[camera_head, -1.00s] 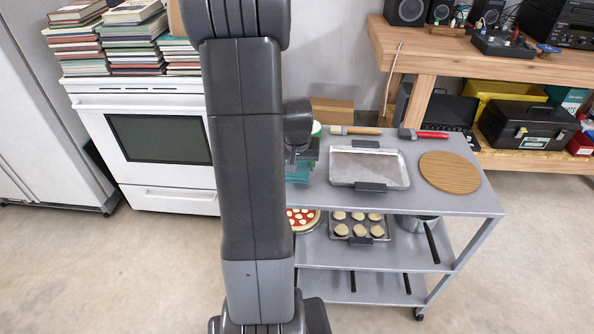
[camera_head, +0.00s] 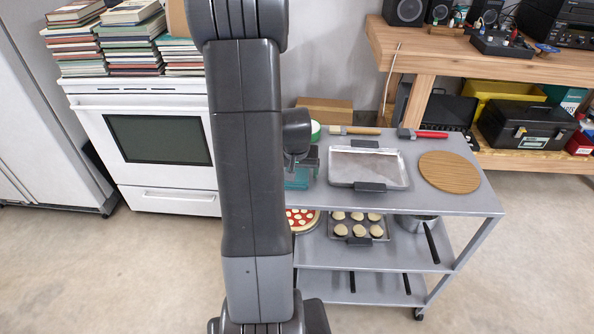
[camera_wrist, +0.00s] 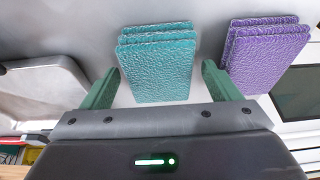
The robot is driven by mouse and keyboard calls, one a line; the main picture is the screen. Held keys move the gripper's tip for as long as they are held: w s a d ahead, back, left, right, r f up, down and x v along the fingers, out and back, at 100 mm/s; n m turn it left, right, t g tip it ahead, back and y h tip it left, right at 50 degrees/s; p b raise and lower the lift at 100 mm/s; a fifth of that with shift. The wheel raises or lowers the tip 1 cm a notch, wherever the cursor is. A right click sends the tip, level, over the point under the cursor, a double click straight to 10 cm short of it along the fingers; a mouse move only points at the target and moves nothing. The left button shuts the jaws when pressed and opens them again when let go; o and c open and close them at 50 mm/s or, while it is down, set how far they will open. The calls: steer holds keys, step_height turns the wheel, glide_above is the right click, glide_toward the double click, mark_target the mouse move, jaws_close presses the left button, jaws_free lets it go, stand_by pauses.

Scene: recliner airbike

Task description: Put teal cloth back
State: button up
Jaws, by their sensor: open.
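The teal cloth (camera_wrist: 158,62) shows in the wrist view as a layered, folded stack with a rough texture. It lies between the two green fingers of my gripper (camera_wrist: 161,72), with a gap visible on each side. The gripper is open and holds nothing. In the head view, a teal patch (camera_head: 297,180) shows at the left end of the cart top, partly hidden by my arm and gripper. A similar purple cloth stack (camera_wrist: 264,56) lies to the right of the teal one in the wrist view, outside the fingers.
The grey cart (camera_head: 440,197) carries a metal tray (camera_head: 368,166), a round wooden board (camera_head: 449,172), and a wooden-handled brush (camera_head: 355,130) beside a red-handled tool (camera_head: 430,134). A white oven (camera_head: 160,180) stands left. A wooden workbench (camera_head: 470,60) stands behind at right.

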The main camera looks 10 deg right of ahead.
steer(key=shift+r, duration=0.65)
steer(key=v, duration=1.1)
steer(key=shift+s+p, duration=0.2)
steer(key=shift+p, duration=0.2)
steer(key=shift+c, duration=0.4)
